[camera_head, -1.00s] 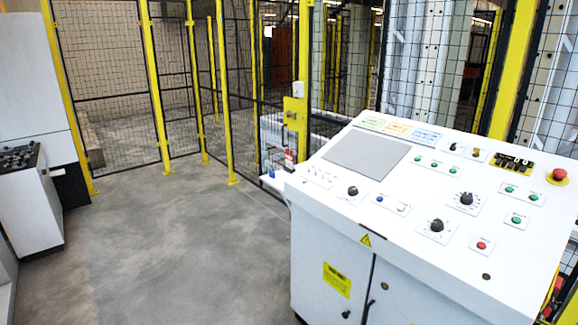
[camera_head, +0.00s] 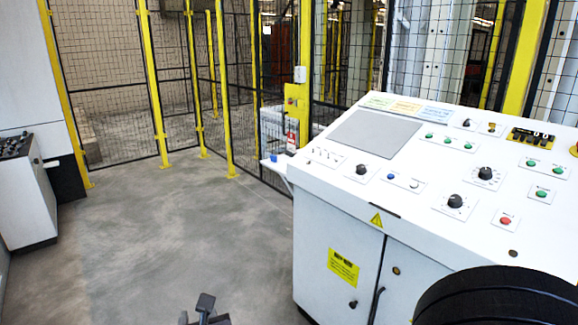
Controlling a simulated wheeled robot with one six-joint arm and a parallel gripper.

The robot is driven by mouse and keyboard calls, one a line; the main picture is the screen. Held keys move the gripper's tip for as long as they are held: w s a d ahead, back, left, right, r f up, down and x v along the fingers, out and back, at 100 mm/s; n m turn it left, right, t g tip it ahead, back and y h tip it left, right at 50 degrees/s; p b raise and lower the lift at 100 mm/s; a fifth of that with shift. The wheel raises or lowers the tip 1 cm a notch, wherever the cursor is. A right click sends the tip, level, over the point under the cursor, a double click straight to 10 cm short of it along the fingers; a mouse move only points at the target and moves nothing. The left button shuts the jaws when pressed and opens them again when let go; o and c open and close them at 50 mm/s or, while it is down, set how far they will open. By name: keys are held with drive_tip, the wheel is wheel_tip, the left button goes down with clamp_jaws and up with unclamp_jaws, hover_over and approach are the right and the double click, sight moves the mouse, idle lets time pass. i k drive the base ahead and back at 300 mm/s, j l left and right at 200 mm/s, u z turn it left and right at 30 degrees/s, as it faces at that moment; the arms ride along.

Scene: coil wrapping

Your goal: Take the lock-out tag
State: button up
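A small red and white tag-like piece (camera_head: 292,138) hangs at the fence post below a yellow box, just behind the left end of the control desk. It looks like the lock-out tag, but it is too small to read. My gripper (camera_head: 194,310) is just entering at the bottom edge, left of the desk. Its two dark fingertips show apart with nothing between them, and the rest is cut off. It is well below and in front of the tag, not touching anything.
The white control desk (camera_head: 340,215) with knobs and buttons fills the right. A small ledge (camera_head: 276,168) with a blue item sticks out at its left end. Yellow-posted mesh fence (camera_head: 160,130) closes the back. A grey cabinet (camera_head: 28,200) stands left. The floor between is clear.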

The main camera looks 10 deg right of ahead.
sight(291, 142)
drive_tip(key=i+j, duration=0.25)
drive_tip(key=i, duration=0.25)
drive_tip(key=i+j, duration=0.25)
drive_tip(key=i, duration=0.3)
drive_tip(key=i+j, duration=0.25)
drive_tip(key=i, duration=0.25)
drive_tip(key=i+j, duration=0.3)
drive_tip(key=i, duration=0.2)
drive_tip(key=i+j, duration=0.25)
drive_tip(key=i, duration=0.3)
drive_tip(key=i+j, duration=0.25)
drive_tip(key=i, duration=0.25)
drive_tip(key=i+z, duration=0.1)
drive_tip(key=z, duration=0.3)
drive_tip(key=j+z, duration=0.1)
drive_tip(key=z, duration=0.3)
drive_tip(key=i+j+z, duration=0.1)
drive_tip(key=z, duration=0.3)
drive_tip(key=i+j+z, duration=0.1)
drive_tip(key=z, duration=1.05)
